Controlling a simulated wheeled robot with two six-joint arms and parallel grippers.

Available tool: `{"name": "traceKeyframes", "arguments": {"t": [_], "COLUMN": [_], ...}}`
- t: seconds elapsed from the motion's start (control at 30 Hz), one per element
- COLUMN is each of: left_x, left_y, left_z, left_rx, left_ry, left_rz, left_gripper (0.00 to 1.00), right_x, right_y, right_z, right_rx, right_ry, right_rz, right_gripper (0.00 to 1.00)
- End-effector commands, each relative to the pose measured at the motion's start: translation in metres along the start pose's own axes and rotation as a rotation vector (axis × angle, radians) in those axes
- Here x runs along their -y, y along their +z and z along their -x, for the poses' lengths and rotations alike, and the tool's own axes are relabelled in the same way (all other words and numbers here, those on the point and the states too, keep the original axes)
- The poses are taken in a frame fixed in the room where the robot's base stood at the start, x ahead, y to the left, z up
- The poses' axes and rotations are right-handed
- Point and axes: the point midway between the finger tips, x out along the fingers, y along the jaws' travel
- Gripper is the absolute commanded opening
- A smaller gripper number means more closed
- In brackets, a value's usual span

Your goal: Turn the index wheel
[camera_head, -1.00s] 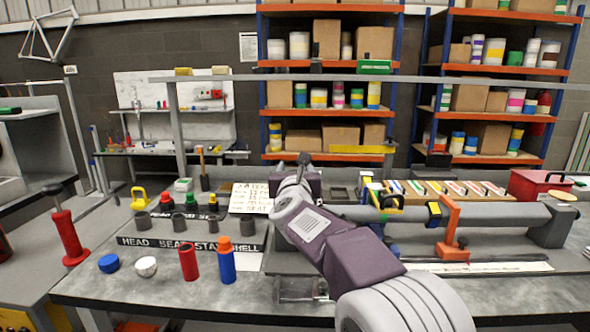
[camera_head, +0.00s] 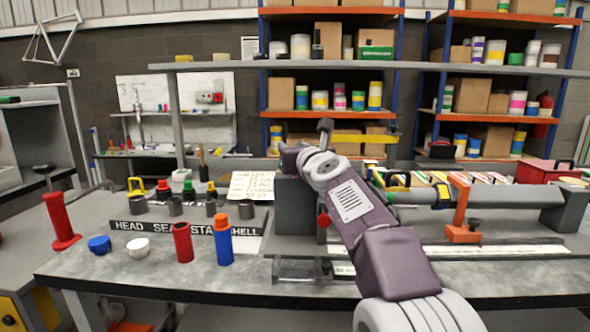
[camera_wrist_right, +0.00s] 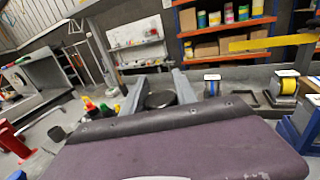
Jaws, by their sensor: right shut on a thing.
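My right arm comes in from the lower right in the head view. Its purple hand (camera_head: 289,160) is over the grey block (camera_head: 292,212) at the left end of the long fixture. In the right wrist view my right gripper (camera_wrist_right: 159,80) has its two grey fingers on either side of a dark round knob (camera_wrist_right: 160,99), and is shut on it. I cannot make out a whole index wheel; the hand covers that area. A small red knob (camera_head: 323,220) shows on the block's front. My left gripper is not in view.
A red tube (camera_head: 182,243), a blue tube (camera_head: 222,240) and blue and white caps stand on the bench at the left. An orange clamp (camera_head: 461,215) stands along the fixture's bar at the right. The bench front is largely clear.

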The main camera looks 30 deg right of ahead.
Motion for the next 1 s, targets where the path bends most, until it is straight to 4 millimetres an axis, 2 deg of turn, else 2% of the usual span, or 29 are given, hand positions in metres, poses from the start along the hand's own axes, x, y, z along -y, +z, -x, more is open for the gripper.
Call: {"name": "traceKeyframes", "arguments": {"t": [0.03,0.2,0.37,0.6,0.8,1.0], "left_x": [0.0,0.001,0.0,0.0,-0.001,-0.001], "left_y": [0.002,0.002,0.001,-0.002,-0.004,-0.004], "left_z": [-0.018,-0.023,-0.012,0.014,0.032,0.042], "left_rx": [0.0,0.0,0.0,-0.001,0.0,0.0], "left_ry": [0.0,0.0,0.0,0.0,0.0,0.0], "left_rz": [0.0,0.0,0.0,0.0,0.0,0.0], "left_gripper": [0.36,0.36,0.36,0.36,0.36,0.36], "right_x": [0.003,-0.003,-0.007,-0.014,-0.017,-0.019], "right_y": [-0.009,-0.003,0.002,0.004,0.003,0.001], "right_z": [0.0,0.0,0.001,0.003,0.005,0.006], "right_rx": [0.002,-0.003,-0.006,-0.008,-0.007,-0.005], "right_ry": [0.037,0.199,0.344,0.523,0.624,0.679], "right_rz": [0.001,0.001,0.002,0.001,0.0,0.002], "right_gripper": [0.0,0.0,0.0,0.0,0.0,0.0]}}
